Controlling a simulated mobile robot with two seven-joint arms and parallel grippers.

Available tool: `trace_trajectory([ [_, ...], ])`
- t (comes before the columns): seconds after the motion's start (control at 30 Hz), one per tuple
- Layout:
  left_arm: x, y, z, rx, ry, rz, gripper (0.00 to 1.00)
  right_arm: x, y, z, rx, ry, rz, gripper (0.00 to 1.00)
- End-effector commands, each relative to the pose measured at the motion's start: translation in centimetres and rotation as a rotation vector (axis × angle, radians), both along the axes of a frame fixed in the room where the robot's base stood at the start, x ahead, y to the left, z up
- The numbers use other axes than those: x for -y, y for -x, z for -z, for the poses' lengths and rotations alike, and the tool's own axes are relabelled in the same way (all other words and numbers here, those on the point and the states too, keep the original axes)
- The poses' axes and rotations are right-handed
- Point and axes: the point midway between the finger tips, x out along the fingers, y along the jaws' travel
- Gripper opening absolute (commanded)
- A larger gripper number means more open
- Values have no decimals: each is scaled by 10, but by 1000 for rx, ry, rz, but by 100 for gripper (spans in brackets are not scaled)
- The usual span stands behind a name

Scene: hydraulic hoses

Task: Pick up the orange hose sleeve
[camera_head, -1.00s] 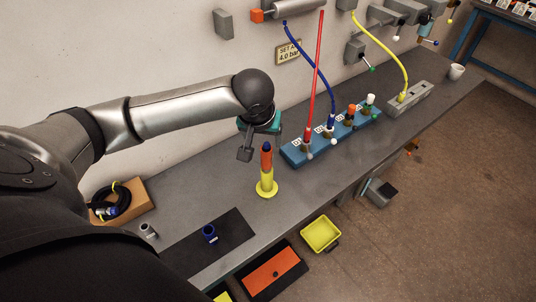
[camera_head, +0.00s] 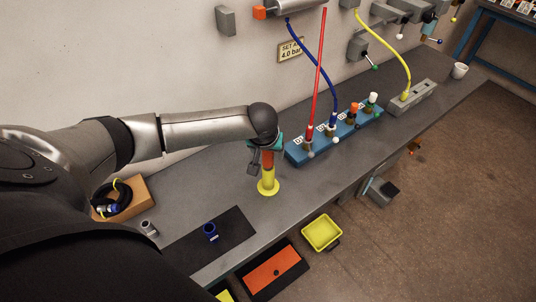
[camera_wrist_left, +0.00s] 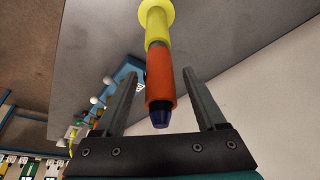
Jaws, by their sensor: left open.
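The orange hose sleeve (camera_head: 267,159) sits on an upright post above a yellow sleeve with a round yellow base (camera_head: 268,187) on the grey bench. In the left wrist view the orange sleeve (camera_wrist_left: 160,80) stands between two dark fingers, with a dark blue tip (camera_wrist_left: 160,117) at its end. My left gripper (camera_wrist_left: 161,88) is open, one finger on each side of the sleeve, with visible gaps. In the head view my left gripper (camera_head: 262,160) is at the post's top, and my wrist hides the blue tip. My right gripper is not in view.
A blue manifold block (camera_head: 298,153) with red and blue hoses stands right of the post. A black mat (camera_head: 235,225) with a blue ring (camera_head: 210,231) lies at the front left. A cardboard box (camera_head: 135,193) with coiled hose is farther left.

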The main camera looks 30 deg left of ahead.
Motion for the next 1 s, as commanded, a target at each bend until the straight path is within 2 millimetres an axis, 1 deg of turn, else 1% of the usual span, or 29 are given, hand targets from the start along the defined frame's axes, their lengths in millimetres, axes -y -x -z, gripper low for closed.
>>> trace_trajectory([
  [0.23,0,-1,1,1,-1,1,73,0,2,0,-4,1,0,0],
  [0.27,0,-1,1,1,-1,1,70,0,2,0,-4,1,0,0],
  [0.87,-1,-1,1,1,0,0,3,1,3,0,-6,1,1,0],
  [0.9,-1,-1,1,1,0,0,0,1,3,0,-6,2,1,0],
  [1.0,-1,-1,1,1,0,0,0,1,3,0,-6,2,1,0],
])
